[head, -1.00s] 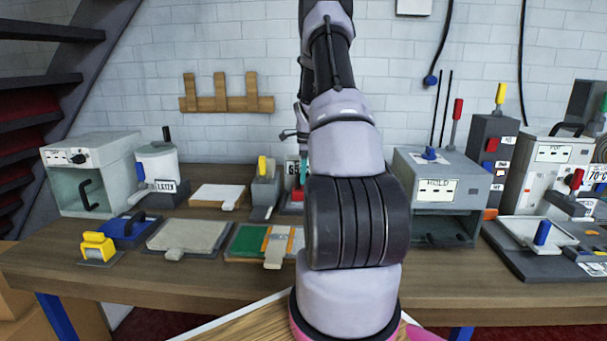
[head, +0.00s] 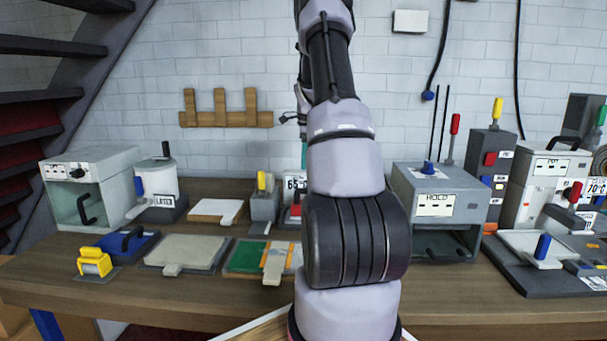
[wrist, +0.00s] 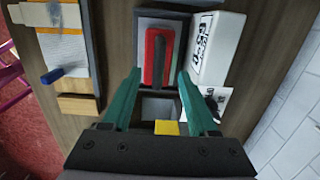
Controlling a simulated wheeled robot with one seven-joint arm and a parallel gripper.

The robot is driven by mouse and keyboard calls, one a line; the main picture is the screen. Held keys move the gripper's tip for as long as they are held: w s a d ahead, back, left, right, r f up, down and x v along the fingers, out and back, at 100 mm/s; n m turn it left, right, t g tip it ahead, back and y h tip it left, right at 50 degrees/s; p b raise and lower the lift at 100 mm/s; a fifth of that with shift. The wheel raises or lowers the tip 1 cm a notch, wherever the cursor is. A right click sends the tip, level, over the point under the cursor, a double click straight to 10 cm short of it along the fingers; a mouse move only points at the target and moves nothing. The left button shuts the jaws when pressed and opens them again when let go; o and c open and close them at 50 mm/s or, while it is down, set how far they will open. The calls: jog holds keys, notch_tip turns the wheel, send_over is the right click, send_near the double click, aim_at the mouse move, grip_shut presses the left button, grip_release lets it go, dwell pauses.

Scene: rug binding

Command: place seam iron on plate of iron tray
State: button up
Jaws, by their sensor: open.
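The seam iron appears to be the red block with a dark bar handle (wrist: 158,58), lying flat on a pale plate in a dark-rimmed tray (wrist: 141,45); I take this as the iron tray. In the head view the iron shows as a small red patch (head: 296,211), partly hidden by my arm. My gripper (wrist: 160,80) is open, its two teal fingers apart with nothing held between them. In the wrist view the fingertips lie on either side of the iron's lower end. One teal finger shows above the tray in the head view.
A white box with a printed display (wrist: 217,48) stands close beside the tray. A grey square recess (wrist: 163,107) and yellow block (wrist: 166,127) lie below the iron in the wrist view. A grey block with yellow top (head: 264,202) and green-orange board (head: 245,257) are left of my arm.

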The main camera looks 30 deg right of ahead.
jog(key=s+a+r+n+t, duration=0.2)
jog(key=s+a+r+n, duration=0.3)
jog(key=a+r, duration=0.4)
jog(key=s+a+r+n+t, duration=0.1)
jog(key=s+a+r+n, duration=0.3)
jog(key=a+r, duration=0.45)
jog(key=s+a+r+n+t, duration=0.1)
jog(key=s+a+n, duration=0.5)
jog(key=s, duration=0.4)
jog(key=s+a+r+n+t+y, duration=0.1)
jog(key=s+a+n+t, duration=0.1)
jog(key=s+a+n, duration=0.4)
jog(key=s+a, duration=0.2)
jog(key=s, duration=0.2)
jog(key=shift+r+t+y, duration=0.15)
jog(key=shift+t+y, duration=0.15)
jog(key=shift+s, duration=0.1)
